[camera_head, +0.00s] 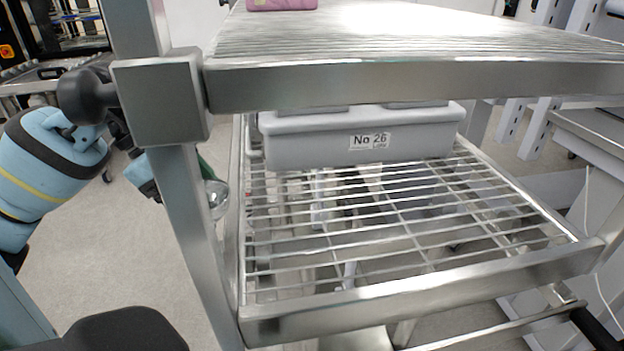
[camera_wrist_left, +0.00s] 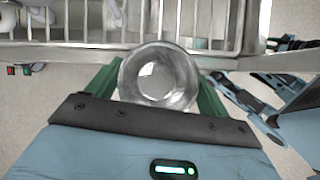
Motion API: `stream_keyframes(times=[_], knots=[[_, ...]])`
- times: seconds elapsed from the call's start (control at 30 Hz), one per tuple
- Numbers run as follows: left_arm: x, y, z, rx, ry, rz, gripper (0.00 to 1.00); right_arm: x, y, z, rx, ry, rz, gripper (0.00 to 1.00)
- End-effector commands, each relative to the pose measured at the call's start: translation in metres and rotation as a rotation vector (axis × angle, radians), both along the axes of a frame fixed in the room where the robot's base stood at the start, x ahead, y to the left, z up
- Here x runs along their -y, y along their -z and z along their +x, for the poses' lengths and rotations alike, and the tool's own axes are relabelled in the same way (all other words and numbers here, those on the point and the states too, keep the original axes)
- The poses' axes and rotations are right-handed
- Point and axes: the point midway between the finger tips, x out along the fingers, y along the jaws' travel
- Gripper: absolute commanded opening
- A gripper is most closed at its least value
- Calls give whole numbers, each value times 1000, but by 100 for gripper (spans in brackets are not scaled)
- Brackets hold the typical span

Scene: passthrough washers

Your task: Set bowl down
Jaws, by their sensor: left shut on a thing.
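A clear, shiny round bowl (camera_wrist_left: 159,76) sits between the green fingers of my left gripper (camera_wrist_left: 158,82) in the left wrist view. The gripper is shut on it. In the head view, the bowl (camera_head: 216,199) shows only partly, just right of the cart's front-left post and at the left edge of the wire shelf (camera_head: 350,272). My left gripper (camera_head: 206,168) is mostly hidden behind that post. I cannot tell whether the bowl touches the shelf. My right gripper is in neither view.
A grey bin (camera_head: 300,149) labelled No 26 stands at the back of the wire shelf. The shelf's front and right parts are clear. The solid upper shelf (camera_head: 420,86) overhangs it, with a pink item (camera_head: 282,4) on top. The metal post (camera_head: 186,220) stands beside my left arm.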

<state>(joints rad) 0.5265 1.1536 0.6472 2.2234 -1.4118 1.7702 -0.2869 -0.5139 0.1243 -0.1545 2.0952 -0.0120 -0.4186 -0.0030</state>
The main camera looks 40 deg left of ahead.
Motion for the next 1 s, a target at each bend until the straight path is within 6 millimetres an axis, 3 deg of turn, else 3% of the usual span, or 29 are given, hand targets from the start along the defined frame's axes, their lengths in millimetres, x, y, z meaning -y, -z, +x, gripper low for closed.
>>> stream_keyframes(times=[1.0], knots=[[88, -4, 75, 5, 2, -8, 56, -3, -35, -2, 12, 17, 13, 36]])
